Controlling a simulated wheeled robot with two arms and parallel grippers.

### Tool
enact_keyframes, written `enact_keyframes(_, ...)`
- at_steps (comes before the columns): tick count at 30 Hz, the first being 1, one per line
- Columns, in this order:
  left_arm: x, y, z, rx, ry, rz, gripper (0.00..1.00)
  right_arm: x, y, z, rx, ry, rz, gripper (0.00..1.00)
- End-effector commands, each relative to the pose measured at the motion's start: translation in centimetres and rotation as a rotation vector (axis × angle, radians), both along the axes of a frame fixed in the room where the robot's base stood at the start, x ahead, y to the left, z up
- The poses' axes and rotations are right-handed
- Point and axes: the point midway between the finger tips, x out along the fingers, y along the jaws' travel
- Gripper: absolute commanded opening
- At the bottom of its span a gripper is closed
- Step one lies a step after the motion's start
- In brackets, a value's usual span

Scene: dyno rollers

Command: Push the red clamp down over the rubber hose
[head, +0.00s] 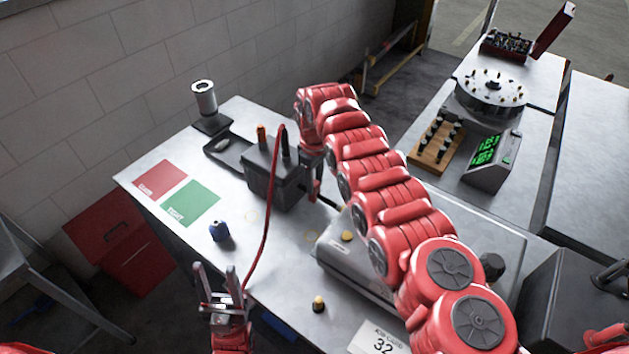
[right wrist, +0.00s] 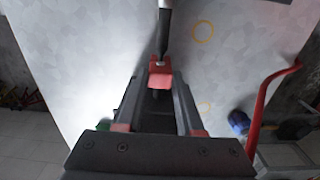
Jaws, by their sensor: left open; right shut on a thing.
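The red clamp (right wrist: 160,76) is between the fingertips of my right gripper (right wrist: 158,92) in the right wrist view. The dark rubber hose (right wrist: 163,35) comes from the top edge down to the clamp. I cannot tell how far the clamp sits over the hose. In the head view my right gripper (head: 315,185) points down beside the dark box, and the clamp is too small to make out. A short piece of the hose (head: 329,203) shows to its right. My left gripper (head: 217,285) is open and empty at the front edge, fingers up.
A dark box (head: 272,180) with a red cable (head: 268,215) stands left of my right gripper. A grey metal case (head: 345,270) lies to the right under my right arm. A blue-capped item (head: 219,231) and a small yellow-topped knob (head: 319,304) stand on the table.

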Motion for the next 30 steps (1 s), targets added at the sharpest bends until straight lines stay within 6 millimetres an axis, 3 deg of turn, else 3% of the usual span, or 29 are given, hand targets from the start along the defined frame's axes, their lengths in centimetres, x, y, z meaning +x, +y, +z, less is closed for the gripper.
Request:
enact_keyframes(3,0.0,0.0,0.0,0.0,0.0,0.0,0.5,-0.2,0.0,-0.3,-0.002,0.006,0.0,0.0)
enact_keyframes(4,0.0,0.0,0.0,0.0,0.0,0.0,0.5,-0.2,0.0,-0.3,-0.001,0.007,0.0,0.4)
enact_keyframes(9,0.0,0.0,0.0,0.0,0.0,0.0,0.5,-0.1,0.0,-0.2,-0.001,0.006,0.0,0.7)
enact_keyframes(22,0.0,0.0,-0.4,0.0,0.0,0.0,0.5,0.0,-0.1,0.8,0.0,0.002,-0.002,0.71)
enact_keyframes(26,0.0,0.0,-1.3,0.0,0.0,0.0,0.5,0.0,0.0,3.0,0.0,0.0,0.0,0.71)
enact_keyframes(30,0.0,0.0,-2.2,0.0,0.0,0.0,0.5,0.0,0.2,6.8,0.0,-0.002,0.002,0.71)
